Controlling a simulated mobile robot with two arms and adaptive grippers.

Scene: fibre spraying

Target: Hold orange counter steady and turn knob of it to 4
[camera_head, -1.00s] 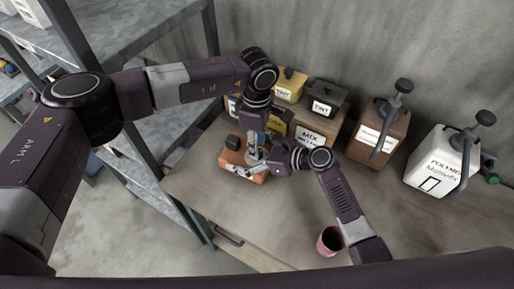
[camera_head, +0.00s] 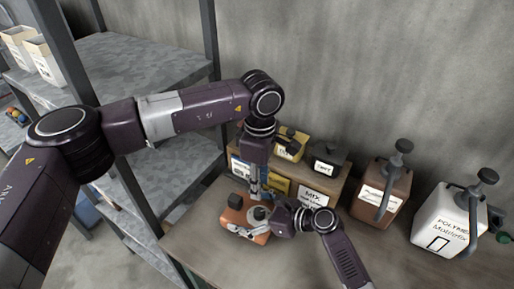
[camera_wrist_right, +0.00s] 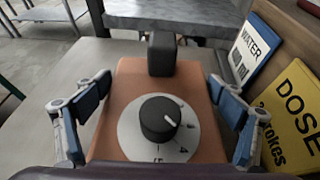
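The orange counter (camera_head: 234,217) sits on the table, with a black block at one end. In the right wrist view the counter (camera_wrist_right: 118,95) fills the middle.
Yellow (camera_head: 291,146) and dark (camera_head: 329,158) tint containers stand on a wooden box behind the counter. A brown pump container (camera_head: 378,195) and a white polymer container (camera_head: 440,225) stand to the right. Metal shelves (camera_head: 150,75) are at the left. WATER (camera_wrist_right: 250,50) and DOSE (camera_wrist_right: 290,110) signs stand close right of the right gripper.

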